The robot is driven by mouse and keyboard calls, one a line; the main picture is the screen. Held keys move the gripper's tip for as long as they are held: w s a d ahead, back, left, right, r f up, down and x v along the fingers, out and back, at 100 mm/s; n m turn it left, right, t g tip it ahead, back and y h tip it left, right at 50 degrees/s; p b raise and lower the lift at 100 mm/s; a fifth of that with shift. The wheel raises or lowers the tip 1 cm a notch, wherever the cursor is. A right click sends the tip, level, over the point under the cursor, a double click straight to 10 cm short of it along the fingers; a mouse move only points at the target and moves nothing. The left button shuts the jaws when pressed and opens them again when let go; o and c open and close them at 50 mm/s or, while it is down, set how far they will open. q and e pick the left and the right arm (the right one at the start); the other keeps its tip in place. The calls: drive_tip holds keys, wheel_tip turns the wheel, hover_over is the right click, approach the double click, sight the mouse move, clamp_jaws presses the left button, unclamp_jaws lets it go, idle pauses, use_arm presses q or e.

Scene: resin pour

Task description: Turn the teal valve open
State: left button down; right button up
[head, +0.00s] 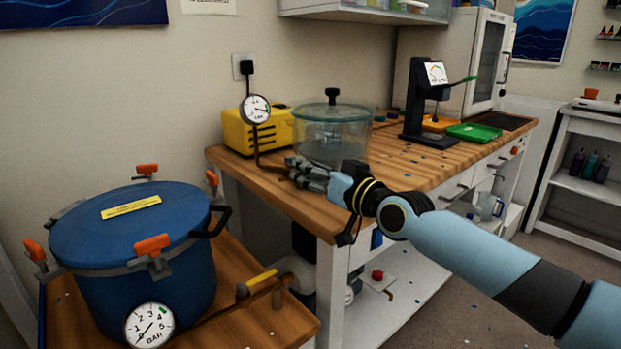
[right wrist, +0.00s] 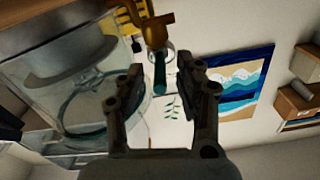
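The teal valve handle (right wrist: 160,74) shows in the right wrist view as a short dark teal lever below a brass fitting (right wrist: 155,32). My right gripper (right wrist: 161,84) is open, with one finger on each side of the lever and a gap visible on both sides. Whether the lever is deep between the fingertips or just beyond them is hard to tell. In the head view my right gripper (head: 298,170) is at the brass pipe below the round gauge (head: 256,109), and it hides the teal lever. My left gripper is not in view.
A clear chamber (head: 318,140) with a lid stands close behind my right gripper, beside a yellow pump (head: 238,132). A blue pressure pot (head: 135,245) with orange clamps stands lower left. A black stand (head: 418,110) and green tray (head: 474,132) are farther right.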

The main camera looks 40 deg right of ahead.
clamp_jaws()
idle(0.6)
